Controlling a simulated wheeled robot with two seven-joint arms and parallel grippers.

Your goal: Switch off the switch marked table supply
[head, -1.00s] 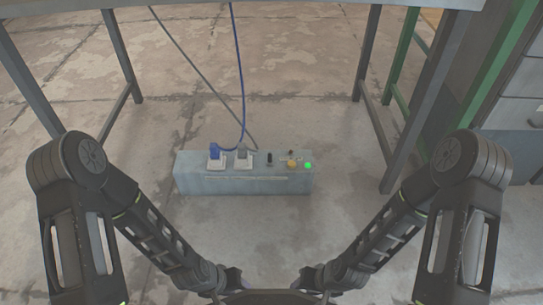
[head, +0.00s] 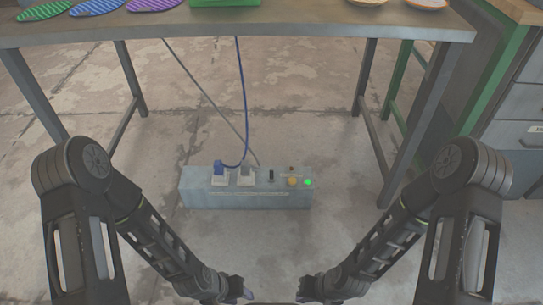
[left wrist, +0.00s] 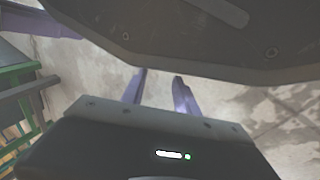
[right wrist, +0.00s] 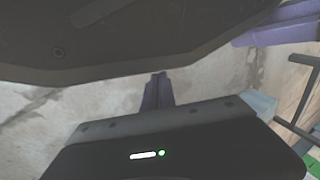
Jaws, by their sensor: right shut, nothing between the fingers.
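A grey-blue supply box (head: 245,200) lies on the floor under the table. Any marking for table supply is too small to read. My left gripper (head: 240,290) is low in the head view, clear of the box; its fingers stand apart and empty in the left wrist view (left wrist: 160,88). My right gripper (head: 308,290) is also clear; its fingers meet in the right wrist view (right wrist: 158,88).
The table (head: 300,27) spans above the box, with coloured oval mats (head: 97,7), a green tray (head: 225,2) and plates (head: 418,4) on top. Its legs (head: 130,80) flank the box. A blue cord and a grey cord rise from it. Green-framed furniture (head: 490,75) stands right.

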